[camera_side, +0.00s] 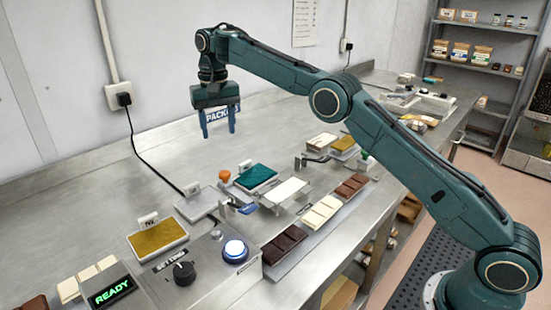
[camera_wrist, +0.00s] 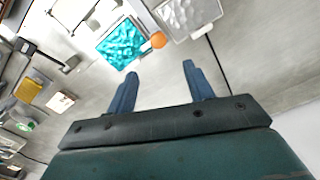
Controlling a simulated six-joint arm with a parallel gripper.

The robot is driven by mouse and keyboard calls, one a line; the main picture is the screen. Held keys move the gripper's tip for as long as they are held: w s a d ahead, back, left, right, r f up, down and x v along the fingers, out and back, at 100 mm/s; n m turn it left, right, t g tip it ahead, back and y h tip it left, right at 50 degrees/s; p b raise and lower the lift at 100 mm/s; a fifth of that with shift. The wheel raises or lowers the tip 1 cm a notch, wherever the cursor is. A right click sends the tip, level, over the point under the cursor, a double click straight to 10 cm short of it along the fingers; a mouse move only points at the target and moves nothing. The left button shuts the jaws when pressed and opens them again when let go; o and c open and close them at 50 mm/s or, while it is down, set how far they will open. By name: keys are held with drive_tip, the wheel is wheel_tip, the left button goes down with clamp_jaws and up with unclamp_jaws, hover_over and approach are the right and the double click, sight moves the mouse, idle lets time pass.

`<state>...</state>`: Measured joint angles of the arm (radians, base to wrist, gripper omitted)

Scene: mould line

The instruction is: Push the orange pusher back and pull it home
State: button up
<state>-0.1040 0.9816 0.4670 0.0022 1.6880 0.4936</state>
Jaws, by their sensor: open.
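The orange pusher (camera_side: 224,177) shows as a small round orange knob on the bench, just left of the teal mould tray (camera_side: 256,176). In the wrist view the orange pusher (camera_wrist: 158,40) lies between the teal tray (camera_wrist: 122,45) and a grey mould tray (camera_wrist: 187,17). My gripper (camera_side: 218,133) is open and empty, fingers pointing down, raised above the bench behind the pusher. In the wrist view my gripper (camera_wrist: 160,70) shows both blue fingers apart with nothing between them, clear of the knob. The pusher's shaft is not clear to see.
A white plate (camera_side: 286,191) lies in front of the teal tray. Chocolate bars (camera_side: 323,212) lie along the front edge.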

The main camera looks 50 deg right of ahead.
drive_tip(key=shift+r, duration=0.6)
drive_tip(key=shift+r, duration=0.15)
